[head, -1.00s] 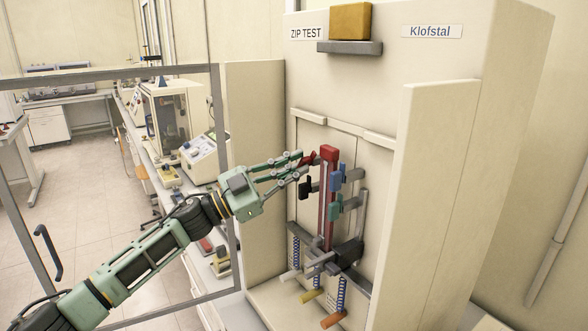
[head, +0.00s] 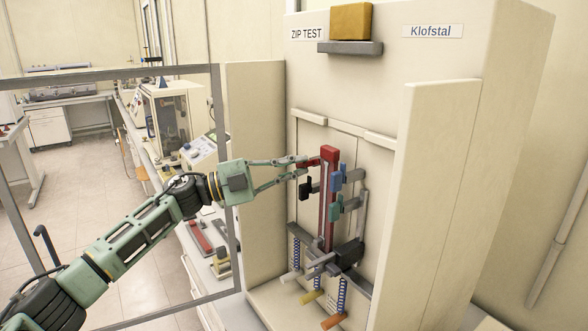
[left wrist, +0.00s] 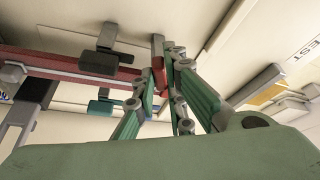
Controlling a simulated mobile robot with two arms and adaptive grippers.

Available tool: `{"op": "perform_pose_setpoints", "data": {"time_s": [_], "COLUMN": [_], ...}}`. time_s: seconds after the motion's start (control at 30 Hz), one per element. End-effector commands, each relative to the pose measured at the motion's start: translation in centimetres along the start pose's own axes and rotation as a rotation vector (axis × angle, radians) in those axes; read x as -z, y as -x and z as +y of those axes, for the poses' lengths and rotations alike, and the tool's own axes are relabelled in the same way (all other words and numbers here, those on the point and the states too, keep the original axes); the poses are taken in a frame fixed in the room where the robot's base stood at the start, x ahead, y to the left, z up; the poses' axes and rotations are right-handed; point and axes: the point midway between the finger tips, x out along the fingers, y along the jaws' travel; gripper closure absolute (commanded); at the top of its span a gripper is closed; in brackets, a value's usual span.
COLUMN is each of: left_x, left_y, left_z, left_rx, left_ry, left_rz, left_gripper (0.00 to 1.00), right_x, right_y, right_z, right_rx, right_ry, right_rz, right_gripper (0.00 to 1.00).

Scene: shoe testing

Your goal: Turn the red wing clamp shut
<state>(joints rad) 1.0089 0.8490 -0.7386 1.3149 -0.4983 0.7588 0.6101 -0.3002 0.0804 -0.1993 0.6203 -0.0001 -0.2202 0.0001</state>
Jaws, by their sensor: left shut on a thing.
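The red wing clamp (head: 312,161) is a small red piece at the upper left of the red upright bar (head: 329,190) in the zip test machine. It lies about level. My left gripper (head: 304,166) reaches in from the left with its fingertips at this wing. In the left wrist view the red wing (left wrist: 158,78) shows between the green fingers of my left gripper (left wrist: 165,70), which are shut on it. The fingers partly hide it. My right gripper is in neither view.
A black clamp (head: 305,188), a blue clamp (head: 337,181) and a teal clamp (head: 336,211) sit close below and beside. Pale machine walls (head: 425,190) flank the bay. A grey door frame (head: 226,180) stands left of it, near my arm.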

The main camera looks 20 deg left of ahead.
Motion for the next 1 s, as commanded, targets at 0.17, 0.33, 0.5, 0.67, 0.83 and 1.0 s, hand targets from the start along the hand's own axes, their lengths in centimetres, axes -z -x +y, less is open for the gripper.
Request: {"op": "perform_pose_setpoints", "data": {"time_s": [0.17,0.33,0.5,0.67,0.83,1.0], "left_x": [-0.01,0.03,0.03,0.05,0.02,0.01], "left_y": [0.01,-0.02,-0.03,-0.03,-0.02,-0.02], "left_z": [-0.17,-0.23,-0.24,-0.22,-0.18,-0.15], "left_rx": [-0.060,-0.108,-0.142,-0.163,-0.174,-0.177], "left_ry": [-0.144,-0.258,-0.339,-0.387,-0.411,-0.417], "left_rz": [-0.001,0.000,0.000,0.000,0.000,0.000], "left_gripper": [1.00,1.00,1.00,1.00,1.00,1.00], "right_x": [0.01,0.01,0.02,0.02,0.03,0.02], "right_y": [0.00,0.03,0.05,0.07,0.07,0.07], "right_z": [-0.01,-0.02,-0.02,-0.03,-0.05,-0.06], "right_rx": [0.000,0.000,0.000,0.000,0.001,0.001], "right_ry": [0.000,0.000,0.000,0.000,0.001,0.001], "right_rz": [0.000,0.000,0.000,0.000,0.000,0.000], "right_gripper": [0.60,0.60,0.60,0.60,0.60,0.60]}}
